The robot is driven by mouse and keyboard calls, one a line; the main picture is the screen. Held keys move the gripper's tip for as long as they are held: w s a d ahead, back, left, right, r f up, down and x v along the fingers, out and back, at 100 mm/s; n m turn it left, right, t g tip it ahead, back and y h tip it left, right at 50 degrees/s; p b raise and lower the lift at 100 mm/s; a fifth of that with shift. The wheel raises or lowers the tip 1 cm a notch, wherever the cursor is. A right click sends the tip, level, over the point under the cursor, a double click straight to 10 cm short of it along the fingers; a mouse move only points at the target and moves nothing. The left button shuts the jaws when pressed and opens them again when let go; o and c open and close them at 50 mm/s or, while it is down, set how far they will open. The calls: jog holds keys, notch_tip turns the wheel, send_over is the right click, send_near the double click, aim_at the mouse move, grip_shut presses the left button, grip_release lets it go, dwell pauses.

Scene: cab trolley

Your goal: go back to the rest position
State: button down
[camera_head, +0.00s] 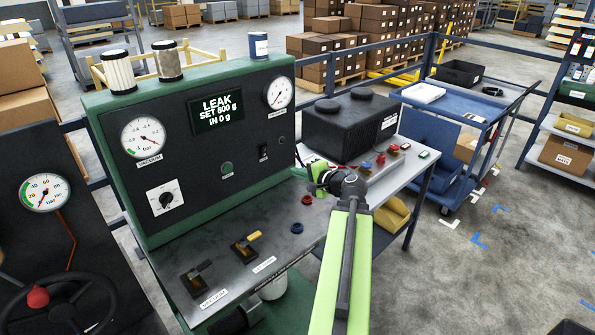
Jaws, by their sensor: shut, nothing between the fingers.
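My green and dark arm reaches up from the bottom of the head view. My gripper (313,187) is at its far end, small and partly hidden by my own wrist. It is shut and empty, in front of the right end of the green machine console (180,222). I cannot tell whether the gripper touches anything.
The console's display (217,111) reads "LEAK SET 800 g IN 0 g". A grey side table (408,160) carries a black box unit (347,122) and small coloured parts. A blue trolley (460,112) stands behind on the right. The floor at right is mostly clear.

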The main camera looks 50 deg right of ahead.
jog(key=shift+w+a, duration=0.15)
jog(key=shift+a, duration=0.05)
